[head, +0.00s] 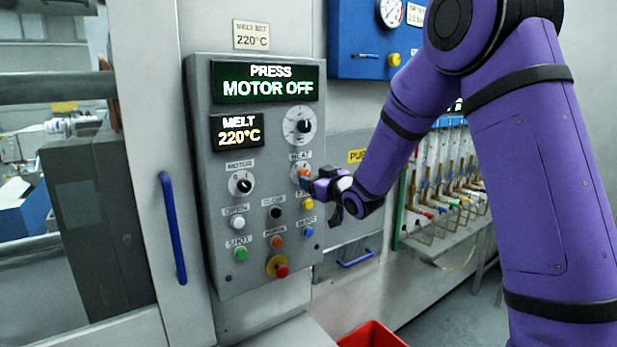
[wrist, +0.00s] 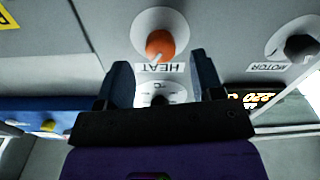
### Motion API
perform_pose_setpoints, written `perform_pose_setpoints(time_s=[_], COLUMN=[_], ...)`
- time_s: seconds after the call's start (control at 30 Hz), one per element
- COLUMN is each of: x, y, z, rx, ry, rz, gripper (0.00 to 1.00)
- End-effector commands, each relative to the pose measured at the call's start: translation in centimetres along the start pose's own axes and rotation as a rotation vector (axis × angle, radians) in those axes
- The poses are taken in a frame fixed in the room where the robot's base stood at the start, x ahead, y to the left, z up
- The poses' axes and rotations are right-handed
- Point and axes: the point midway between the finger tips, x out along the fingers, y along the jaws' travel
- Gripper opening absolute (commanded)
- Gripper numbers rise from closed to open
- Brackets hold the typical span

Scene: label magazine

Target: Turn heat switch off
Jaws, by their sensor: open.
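The heat switch (head: 304,171) is an orange knob on a pale round plate at the right side of the grey control panel (head: 203,190). The wrist view shows the knob (wrist: 160,44) close up, with its HEAT label (wrist: 159,68) upside down. My gripper (head: 312,183) is at the panel just by the knob and hides part of it in the head view. In the wrist view its two dark blue fingers (wrist: 162,62) are apart, one to each side below the knob. I cannot tell whether they touch it. The knob's exact setting is unclear.
The motor knob (head: 241,183) is left of the heat switch, and a temperature dial (head: 299,125) is above it. Several push buttons, including a red one (head: 281,270), sit below. Displays read "PRESS MOTOR OFF" and 220°C. A red bin (head: 371,335) stands below.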

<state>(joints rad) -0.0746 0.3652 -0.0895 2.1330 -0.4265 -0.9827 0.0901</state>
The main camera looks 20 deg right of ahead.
Motion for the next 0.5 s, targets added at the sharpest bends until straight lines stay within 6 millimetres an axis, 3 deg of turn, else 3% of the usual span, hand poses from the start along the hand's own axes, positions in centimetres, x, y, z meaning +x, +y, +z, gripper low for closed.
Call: perform_pose_setpoints(time_s=[0.2, 0.5], x=[2.5, 3.2], y=[0.0, 0.0], z=[0.0, 0.0], rx=[0.0, 0.0], ry=[0.0, -0.001], rz=[0.0, 0.0], gripper=[0.61, 0.61])
